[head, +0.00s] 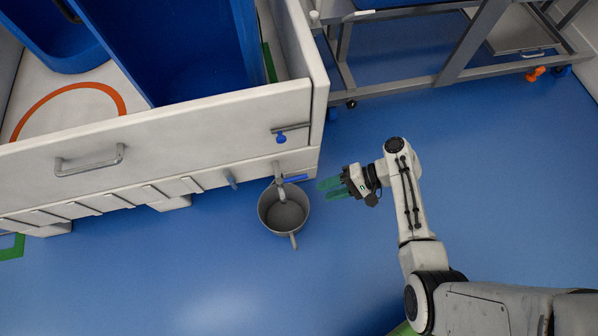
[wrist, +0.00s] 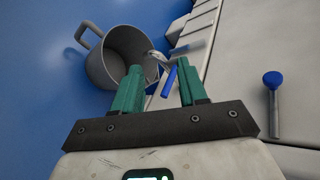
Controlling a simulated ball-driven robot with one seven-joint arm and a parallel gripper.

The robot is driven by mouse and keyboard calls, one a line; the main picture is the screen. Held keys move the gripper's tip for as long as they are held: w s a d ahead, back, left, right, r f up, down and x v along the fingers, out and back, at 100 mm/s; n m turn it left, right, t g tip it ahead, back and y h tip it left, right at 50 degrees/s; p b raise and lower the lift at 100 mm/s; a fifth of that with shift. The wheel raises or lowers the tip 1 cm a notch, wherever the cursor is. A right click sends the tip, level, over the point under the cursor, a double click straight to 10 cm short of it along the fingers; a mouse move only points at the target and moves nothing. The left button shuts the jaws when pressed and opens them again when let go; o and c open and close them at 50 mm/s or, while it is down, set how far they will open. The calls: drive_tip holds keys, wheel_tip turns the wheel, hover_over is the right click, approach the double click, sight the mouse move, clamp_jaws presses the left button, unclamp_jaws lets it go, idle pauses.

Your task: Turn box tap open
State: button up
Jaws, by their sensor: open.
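The box tap (head: 279,182) sticks out low from the white box wall, with a blue lever handle (head: 296,178) pointing right in the head view. Its spout is over a grey pot (head: 284,214). My gripper (head: 323,190) is open and empty, its green fingers pointing left towards the handle, with a small gap between them. In the wrist view the blue handle (wrist: 169,81) shows between the two fingertips, ahead of them. The metal tap body (wrist: 157,58) shows just beyond it, partly over the pot (wrist: 118,52).
A blue-topped pin (head: 281,139) sits on the white box (head: 200,125) above the tap; it also shows in the wrist view (wrist: 272,80). The box holds blue tubs (head: 190,45). A grey metal trolley (head: 450,72) stands at the upper right. The blue floor around my arm is clear.

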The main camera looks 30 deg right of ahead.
sight(305, 178)
drive_tip(key=w+d+f+m+t+y+b, duration=0.1)
drive_tip(key=w+d+f+m+t+b, duration=0.3)
drive_tip(key=f+t+b, duration=0.15)
drive_tip(key=shift+m+g, duration=0.3)
drive_tip(key=shift+g, duration=0.05)
drive_tip(key=b+x, duration=0.3)
drive_tip(key=x, duration=0.7)
drive_tip(key=shift+w+a+f, duration=0.2)
drive_tip(key=shift+w+f, duration=0.05)
clamp_jaws()
